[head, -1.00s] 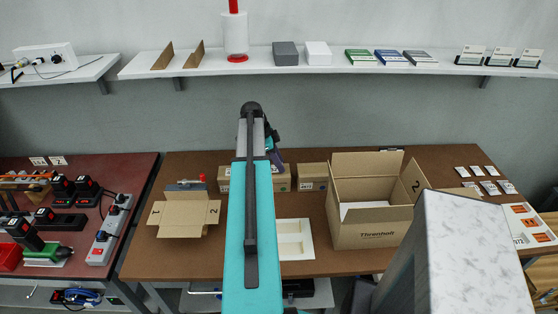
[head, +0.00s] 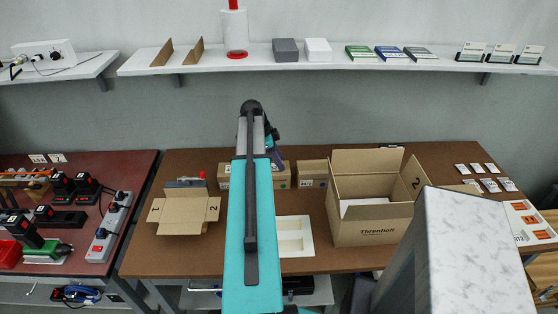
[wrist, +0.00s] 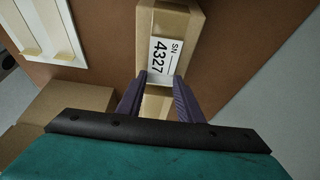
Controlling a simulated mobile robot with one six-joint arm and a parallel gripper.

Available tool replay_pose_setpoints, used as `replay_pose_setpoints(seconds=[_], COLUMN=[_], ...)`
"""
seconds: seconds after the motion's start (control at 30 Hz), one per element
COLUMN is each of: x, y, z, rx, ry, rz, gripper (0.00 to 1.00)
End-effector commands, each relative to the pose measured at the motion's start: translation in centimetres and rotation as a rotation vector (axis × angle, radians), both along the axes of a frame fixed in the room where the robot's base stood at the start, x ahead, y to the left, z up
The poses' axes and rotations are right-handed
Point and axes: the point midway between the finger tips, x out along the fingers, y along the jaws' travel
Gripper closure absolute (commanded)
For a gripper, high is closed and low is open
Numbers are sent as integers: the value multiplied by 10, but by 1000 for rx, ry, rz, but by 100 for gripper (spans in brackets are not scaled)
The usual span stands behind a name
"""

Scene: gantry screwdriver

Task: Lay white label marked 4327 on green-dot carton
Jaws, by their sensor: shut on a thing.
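The white label marked "SN 4327" (wrist: 163,60) shows in the wrist view between the tips of my gripper (wrist: 162,80), which is shut on its near end. Its far part overlies the top of a long brown carton (wrist: 180,22). I cannot tell whether the label touches the carton or hovers just above it. No green dot shows on this carton. In the head view my gripper (head: 276,158) is small and partly hidden by my arm, over a low brown carton (head: 280,181) at the back of the brown table.
A second small carton (head: 312,175) stands to the right, beside a large open box (head: 372,228). A flat cream tray (head: 306,250) lies in front. An open carton (head: 184,212) stands left. Several white tags (head: 490,186) lie at the table's right.

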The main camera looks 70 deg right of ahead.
Motion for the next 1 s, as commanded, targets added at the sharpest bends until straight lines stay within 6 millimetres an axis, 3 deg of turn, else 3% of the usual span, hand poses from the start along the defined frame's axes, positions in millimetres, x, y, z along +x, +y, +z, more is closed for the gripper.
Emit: replay_pose_setpoints(seconds=[0.7,0.73,0.83,1.0], x=[0,0,0,1], y=[0,0,0,0], z=[-3,-3,-3,-3], rx=[0,0,0,0], ry=[0,0,0,0], rz=[1,1,1,1], gripper=[87,64,47,45])
